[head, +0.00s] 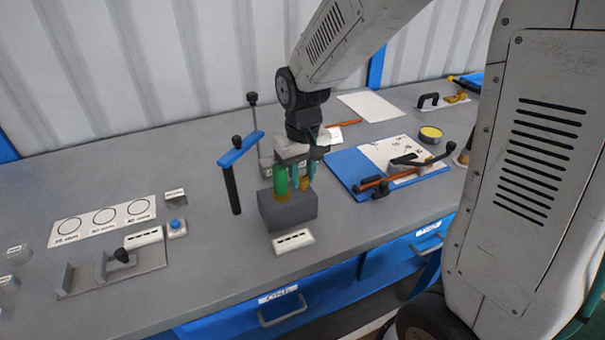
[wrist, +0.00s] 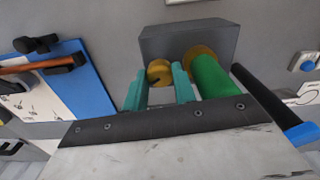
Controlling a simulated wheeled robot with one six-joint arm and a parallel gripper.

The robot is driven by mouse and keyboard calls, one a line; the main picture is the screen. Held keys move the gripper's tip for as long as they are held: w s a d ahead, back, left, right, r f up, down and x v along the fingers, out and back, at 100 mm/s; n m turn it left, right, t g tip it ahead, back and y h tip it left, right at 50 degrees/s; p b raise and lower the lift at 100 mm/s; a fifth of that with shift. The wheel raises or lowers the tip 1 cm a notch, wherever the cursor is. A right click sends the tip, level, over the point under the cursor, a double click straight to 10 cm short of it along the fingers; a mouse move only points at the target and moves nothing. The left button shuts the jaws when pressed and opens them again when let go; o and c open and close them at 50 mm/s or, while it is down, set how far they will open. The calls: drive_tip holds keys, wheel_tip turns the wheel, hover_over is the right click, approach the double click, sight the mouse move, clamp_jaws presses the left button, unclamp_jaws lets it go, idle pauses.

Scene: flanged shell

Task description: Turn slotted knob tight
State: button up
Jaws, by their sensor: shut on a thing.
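The slotted knob (wrist: 159,74) is a small brass-coloured round piece with a dark slot, on the grey block (wrist: 195,40). My gripper (wrist: 160,80) has its two teal fingers shut on the knob, one on each side. In the head view, my gripper (head: 304,172) points down at the block (head: 288,211), and the knob (head: 304,184) shows partly between the fingers. A green cylinder (wrist: 212,78) with a brass collar stands on the same block, close beside one finger; it also shows in the head view (head: 280,181).
A blue board (head: 350,168) with a white sheet and an orange rod lies to the right. A white slotted label plate (head: 292,242) lies in front. The bench between the block and the blue button (head: 177,226) is mostly clear.

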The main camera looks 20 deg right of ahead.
drive_tip(key=o, duration=1)
